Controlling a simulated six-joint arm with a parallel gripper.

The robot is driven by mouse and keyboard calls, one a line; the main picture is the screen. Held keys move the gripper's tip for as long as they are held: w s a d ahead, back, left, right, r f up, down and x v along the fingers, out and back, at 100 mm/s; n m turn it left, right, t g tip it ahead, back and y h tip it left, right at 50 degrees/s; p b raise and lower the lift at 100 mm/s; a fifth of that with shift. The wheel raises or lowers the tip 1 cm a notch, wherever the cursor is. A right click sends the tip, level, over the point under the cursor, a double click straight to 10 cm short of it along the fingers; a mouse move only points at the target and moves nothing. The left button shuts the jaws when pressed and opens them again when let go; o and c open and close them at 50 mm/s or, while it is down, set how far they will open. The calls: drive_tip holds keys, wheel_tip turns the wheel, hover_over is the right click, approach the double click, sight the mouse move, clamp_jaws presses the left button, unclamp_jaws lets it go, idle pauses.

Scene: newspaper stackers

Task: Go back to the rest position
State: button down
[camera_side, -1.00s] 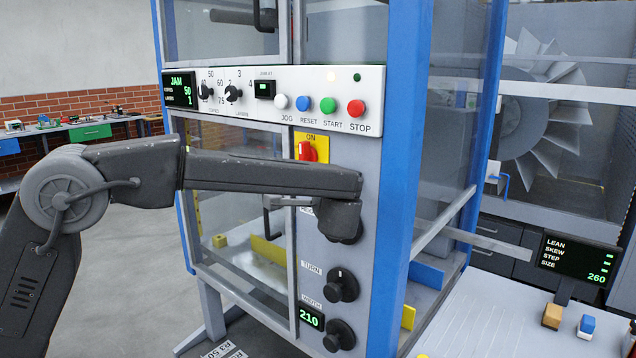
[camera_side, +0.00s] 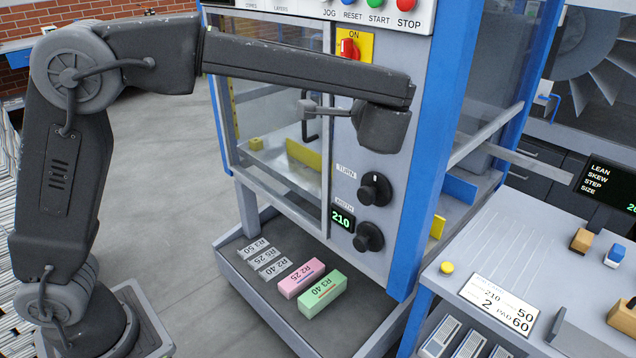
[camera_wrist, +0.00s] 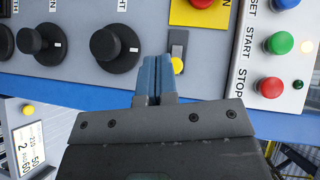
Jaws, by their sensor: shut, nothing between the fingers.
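My gripper (camera_wrist: 157,65) shows in the wrist view as two blue fingers pressed together with nothing between them. The fingertips appear in front of the grey control panel (camera_wrist: 75,70), beside a small grey switch with a yellow tip (camera_wrist: 177,65). I cannot tell whether they touch the panel. In the side view my arm reaches right across the machine front, with its forearm roughly level below the red ON switch (camera_side: 348,48). The wrist hides part of the panel, and the fingers cannot be made out there. No rest position is marked in either view.
Black TURN (camera_side: 375,189) and WIDTH (camera_side: 369,237) knobs stick out below my wrist. A green block (camera_side: 322,297) and a pink block (camera_side: 301,278) lie on the low tray (camera_side: 240,262). A side table (camera_side: 490,250) stands at right. Open floor lies left of the machine.

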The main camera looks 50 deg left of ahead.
drive_tip(key=s+a+f+n+g+h, duration=0.1)
drive_tip(key=s+a+n+g+h, duration=0.1)
drive_tip(key=s+a+g, duration=0.4)
drive_tip(key=s+f+n+h, duration=0.2)
drive_tip(key=s+f+h, duration=0.1)
drive_tip(key=s, duration=0.9)
drive_tip(key=s+f+n+h, duration=0.3)
drive_tip(key=s+h, duration=0.3)
drive_tip(key=s, duration=0.6)
drive_tip(key=shift+s+a+f, duration=0.15)
drive_tip(key=shift+s+f, duration=0.2)
drive_tip(key=shift+f, duration=0.15)
